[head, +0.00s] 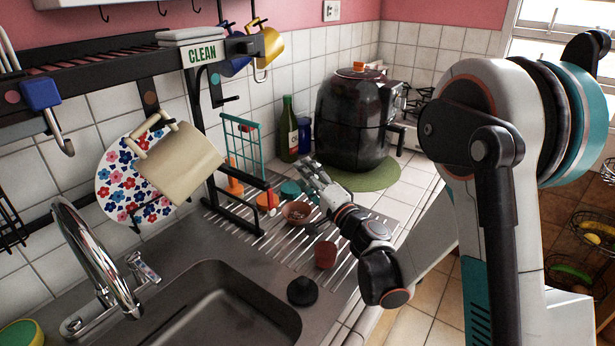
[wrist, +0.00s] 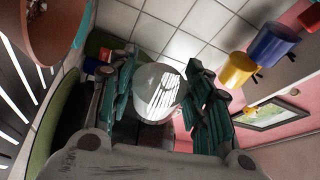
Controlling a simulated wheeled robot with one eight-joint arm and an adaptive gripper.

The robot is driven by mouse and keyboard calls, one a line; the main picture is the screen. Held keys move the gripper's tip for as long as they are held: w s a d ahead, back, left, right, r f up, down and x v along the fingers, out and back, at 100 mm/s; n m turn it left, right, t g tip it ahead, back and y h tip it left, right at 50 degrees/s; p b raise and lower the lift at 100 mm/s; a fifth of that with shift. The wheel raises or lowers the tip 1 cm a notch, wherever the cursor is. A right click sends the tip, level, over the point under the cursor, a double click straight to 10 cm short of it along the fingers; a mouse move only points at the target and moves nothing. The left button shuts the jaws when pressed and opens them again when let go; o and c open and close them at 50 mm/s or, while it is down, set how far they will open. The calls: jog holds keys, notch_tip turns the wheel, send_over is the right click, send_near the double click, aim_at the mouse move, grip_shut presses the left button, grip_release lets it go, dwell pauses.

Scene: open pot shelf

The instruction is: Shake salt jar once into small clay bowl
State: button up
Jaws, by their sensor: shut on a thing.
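The small clay bowl (head: 296,214) sits on the ribbed steel drainboard, with something pale inside. Its brown rim also shows at the top left of the wrist view (wrist: 62,40). My gripper (head: 308,172) is above and a little right of the bowl in the head view. In the wrist view my gripper (wrist: 158,95) has its teal-padded fingers closed on both sides of a rounded, shiny, clear-to-white thing, which looks like the salt jar (wrist: 157,90). The wrist view is strongly tilted. The jar's mouth and contents cannot be made out, and no falling salt shows.
A red cup (head: 325,254) and a black stopper-like object (head: 302,291) stand near the sink (head: 225,310). A dark pot-like appliance (head: 352,120) stands on a green mat (head: 372,178) behind. A green bottle (head: 288,130) and teal rack (head: 240,140) are at the wall.

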jog(key=m+p, duration=0.1)
jog(key=m, duration=0.1)
jog(key=r+m+g+h+p, duration=0.1)
jog(key=m, duration=0.1)
jog(key=m+g+p, duration=0.1)
jog(key=m+p, duration=0.1)
jog(key=r+m+g+p, duration=0.1)
jog(key=m, duration=0.2)
jog(key=shift+m+g+h+p, duration=0.3)
jog(key=shift+h+p, duration=0.05)
jog(key=shift+h, duration=0.05)
jog(key=m+g+p, duration=0.1)
jog(key=m, duration=0.1)
jog(key=r+m+g+y+p, duration=0.1)
jog(key=m, duration=0.1)
jog(key=m+g, duration=0.1)
jog(key=m+g+y, duration=0.1)
jog(key=m, duration=0.1)
jog(key=shift+r+p, duration=0.25)
jog(key=shift+p, duration=0.05)
